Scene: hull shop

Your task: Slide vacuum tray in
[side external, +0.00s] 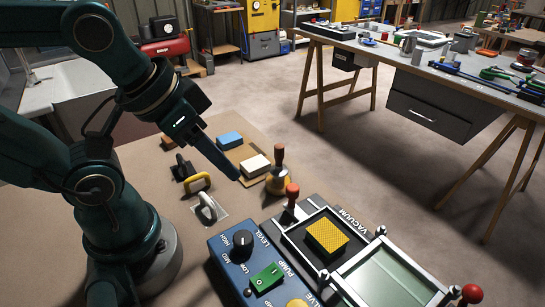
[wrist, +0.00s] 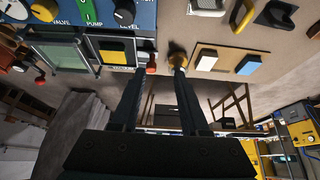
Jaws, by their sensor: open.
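The vacuum tray (side external: 291,241) is a dark framed bay beside the VACUUM lettering, with a yellow block (side external: 325,238) in it. It also shows upside down in the wrist view (wrist: 98,60). A red knob (side external: 292,190) stands at the tray's far end; in the wrist view this red knob (wrist: 151,69) lies close to the left fingertip. My gripper (side external: 238,177) is open and empty, pointing down toward the board left of the red knob. In the wrist view my gripper (wrist: 160,71) has its two fingers apart. How far the tray is out cannot be told.
A blue control panel (side external: 226,262) with a black dial and green switch adjoins the bay. A glass-covered frame (side external: 390,284) has another red knob (side external: 471,293). A brass handled tool (side external: 279,174) stands near my fingertips. Blue (side external: 229,140) and cream (side external: 255,166) blocks lie behind.

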